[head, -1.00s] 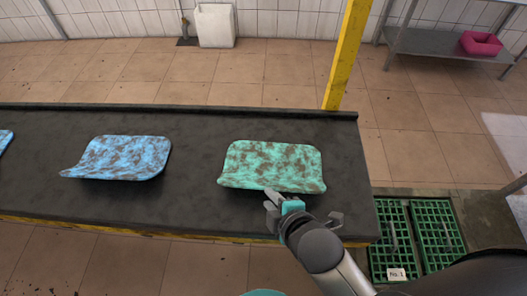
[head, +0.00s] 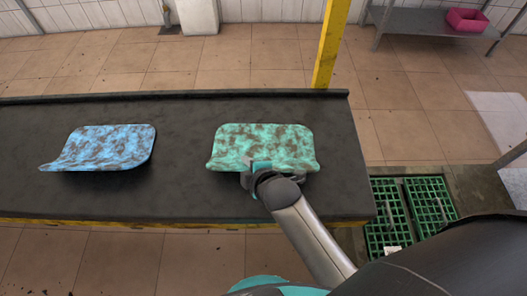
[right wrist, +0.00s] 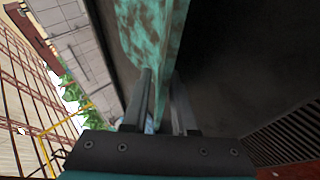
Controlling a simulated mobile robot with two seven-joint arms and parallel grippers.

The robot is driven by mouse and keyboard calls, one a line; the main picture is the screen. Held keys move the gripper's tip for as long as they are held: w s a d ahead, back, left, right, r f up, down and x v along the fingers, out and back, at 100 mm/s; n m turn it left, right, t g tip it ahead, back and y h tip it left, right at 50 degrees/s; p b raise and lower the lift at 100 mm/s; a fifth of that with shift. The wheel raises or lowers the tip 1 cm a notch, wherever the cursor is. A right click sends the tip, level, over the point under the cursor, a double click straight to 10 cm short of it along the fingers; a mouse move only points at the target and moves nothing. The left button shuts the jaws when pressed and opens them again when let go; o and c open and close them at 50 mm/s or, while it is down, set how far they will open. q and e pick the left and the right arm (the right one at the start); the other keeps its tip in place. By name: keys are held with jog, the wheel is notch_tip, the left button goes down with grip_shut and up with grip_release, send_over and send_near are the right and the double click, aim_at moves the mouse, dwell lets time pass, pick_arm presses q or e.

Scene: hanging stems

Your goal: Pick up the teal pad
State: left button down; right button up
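The teal pad (head: 262,142) is a curved, brown-mottled sheet near the right end of the dark belt table (head: 185,195). My right gripper (head: 262,168) is at the middle of its front edge. In the right wrist view, the pad (right wrist: 150,35) runs edge-on between the two close-set fingers of the right gripper (right wrist: 161,85). The fingers look shut on it, one on each face. Whether the pad is off the table is hard to tell. My left gripper is not in view.
A blue mottled pad (head: 105,147) sits to the left on the same table. A yellow post (head: 332,45) stands behind the table's right end. Green grated crates (head: 410,212) are on the floor at right. A pink bin (head: 467,20) sits on a grey shelf at the back.

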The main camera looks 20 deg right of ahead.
jog(key=b+x, duration=0.1)
jog(key=x, duration=0.2)
jog(key=shift+d+f, duration=0.1)
jog(key=shift+f, duration=0.05)
grip_shut()
dwell(0.3)
